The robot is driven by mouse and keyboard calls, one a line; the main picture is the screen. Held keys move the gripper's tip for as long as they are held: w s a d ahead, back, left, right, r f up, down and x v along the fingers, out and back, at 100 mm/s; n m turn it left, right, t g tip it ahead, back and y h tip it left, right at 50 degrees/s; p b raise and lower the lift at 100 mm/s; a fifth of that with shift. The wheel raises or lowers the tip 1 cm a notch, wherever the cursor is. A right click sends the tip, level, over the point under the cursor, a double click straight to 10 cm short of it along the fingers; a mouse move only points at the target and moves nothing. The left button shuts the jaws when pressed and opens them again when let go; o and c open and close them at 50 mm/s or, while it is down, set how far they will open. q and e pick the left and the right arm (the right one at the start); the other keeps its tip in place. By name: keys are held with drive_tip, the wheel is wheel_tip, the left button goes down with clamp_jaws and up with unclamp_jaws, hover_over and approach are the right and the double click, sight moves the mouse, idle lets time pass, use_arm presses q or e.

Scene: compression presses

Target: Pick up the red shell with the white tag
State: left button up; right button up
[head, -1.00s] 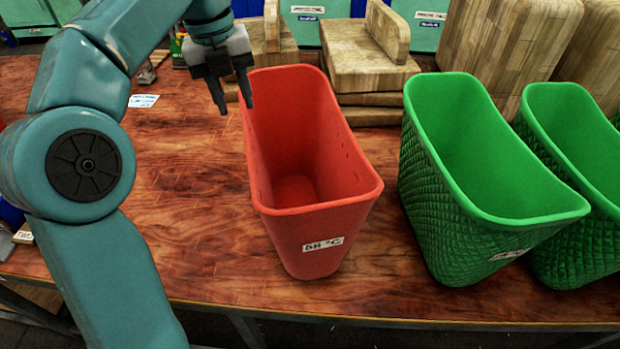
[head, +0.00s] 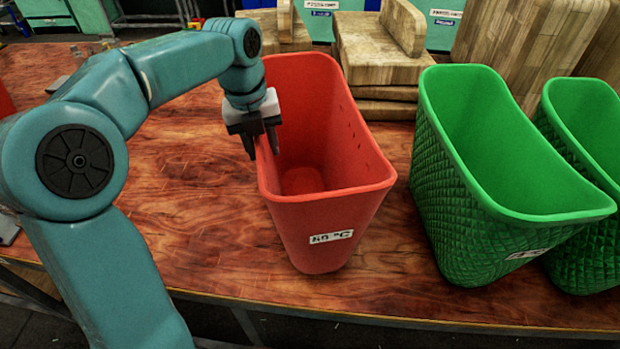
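The red shell (head: 325,220) stands upright on the wooden table, open at the top, with a white tag (head: 331,237) on its near face. My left gripper (head: 261,146) points down at the shell's left rim. Its two fingers are apart, one on the outer side of the left wall and one on the inner side, with the rim between them. I cannot tell whether either finger touches the wall. My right gripper is not in view.
Two green quilted shells (head: 462,215) (head: 590,235) stand to the right of the red shell. Stacked wooden blocks (head: 380,55) stand behind it. The brown table (head: 190,210) is clear left of the red shell, and its front edge runs below.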

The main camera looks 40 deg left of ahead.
use_arm(q)
wheel_tip(320, 180, down, 2)
drive_tip(key=shift+w+a+f, duration=0.1)
drive_tip(key=shift+w+a, duration=0.05)
drive_tip(key=shift+c, duration=1)
clamp_jaws()
idle(0.3)
